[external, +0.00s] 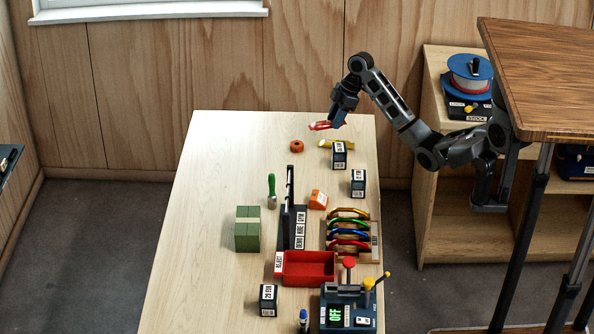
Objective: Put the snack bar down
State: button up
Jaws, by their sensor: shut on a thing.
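The snack bar (319,126) looks like a small red piece with some white, and it is between the fingers of my gripper (336,122). My gripper is shut on it and points down over the far right part of the pale wooden table (225,160). The bar appears to be held above the tabletop, but the exact gap is hard to judge. Part of the bar is hidden by the fingers.
Near the bar are an orange ring (297,146), a yellow item (349,143) and a dark labelled block (339,160). Closer are a green block (247,236), a rack of coloured carabiners (374,243) and a red tray (309,283). The table's far left is clear.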

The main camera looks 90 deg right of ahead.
jog(key=w+a, duration=0.1)
jog(key=a, duration=0.2)
jog(key=b, duration=0.1)
send_over(299, 173)
jog(key=s, duration=0.1)
jog(key=shift+n, duration=0.3)
jog(key=f, duration=0.6)
jog(key=shift+s+d+f, duration=0.2)
jog(key=shift+d+f, duration=0.2)
jog(key=shift+f+p, duration=0.35)
jog(key=shift+f, duration=1.75)
jog(key=shift+f, duration=0.1)
jog(key=o, duration=1)
jog(key=v, duration=1.2)
jog(key=shift+w+d, duration=0.1)
jog(key=shift+w, duration=0.05)
